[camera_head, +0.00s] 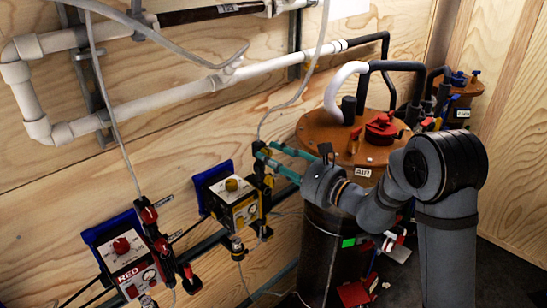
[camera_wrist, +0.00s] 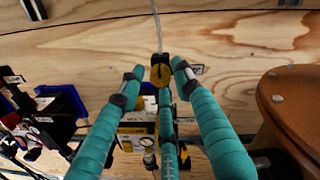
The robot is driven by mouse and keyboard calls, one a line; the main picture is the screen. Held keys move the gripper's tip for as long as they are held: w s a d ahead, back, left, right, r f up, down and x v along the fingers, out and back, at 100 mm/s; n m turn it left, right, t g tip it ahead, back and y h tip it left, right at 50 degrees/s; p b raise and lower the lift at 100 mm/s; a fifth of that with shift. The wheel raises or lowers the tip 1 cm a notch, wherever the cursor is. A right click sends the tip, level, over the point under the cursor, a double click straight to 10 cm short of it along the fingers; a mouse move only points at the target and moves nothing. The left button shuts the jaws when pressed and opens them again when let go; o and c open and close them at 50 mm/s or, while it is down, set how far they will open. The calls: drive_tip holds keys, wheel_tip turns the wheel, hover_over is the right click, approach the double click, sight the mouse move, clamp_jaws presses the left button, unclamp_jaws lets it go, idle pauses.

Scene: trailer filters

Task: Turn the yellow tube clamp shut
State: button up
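The yellow tube clamp (camera_wrist: 160,70) is a small yellow-and-black knob in the wrist view, at the lower end of a pale tube. My gripper (camera_wrist: 158,80) has teal-wrapped fingers spread to the left, right and below the clamp. The fingers are apart, with the clamp showing between their tips; I cannot tell whether any finger touches it. In the head view my gripper (camera_head: 268,154) reaches left to the top of the black-and-yellow fittings beside the yellow control box (camera_head: 238,207). The clamp itself is hard to make out there.
A red-labelled box (camera_head: 125,262) with red-and-black fittings hangs lower left. A drum with an orange lid (camera_head: 340,133) stands close under my arm and shows at right in the wrist view. White pipes (camera_head: 170,97) run along the plywood wall. Loose tubes hang near the gripper.

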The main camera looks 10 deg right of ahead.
clamp_jaws()
drive_tip(key=shift+m, duration=0.6)
drive_tip(key=shift+m+b, duration=0.5)
drive_tip(key=shift+m, duration=0.5)
drive_tip(key=m, duration=0.3)
drive_tip(key=shift+m, duration=0.4)
drive_tip(key=m, duration=0.5)
drive_tip(key=shift+m+t, duration=0.3)
drive_tip(key=shift+t, duration=0.1)
drive_tip(key=m, duration=0.5)
drive_tip(key=shift+m+h, duration=0.3)
drive_tip(key=shift+m, duration=0.1)
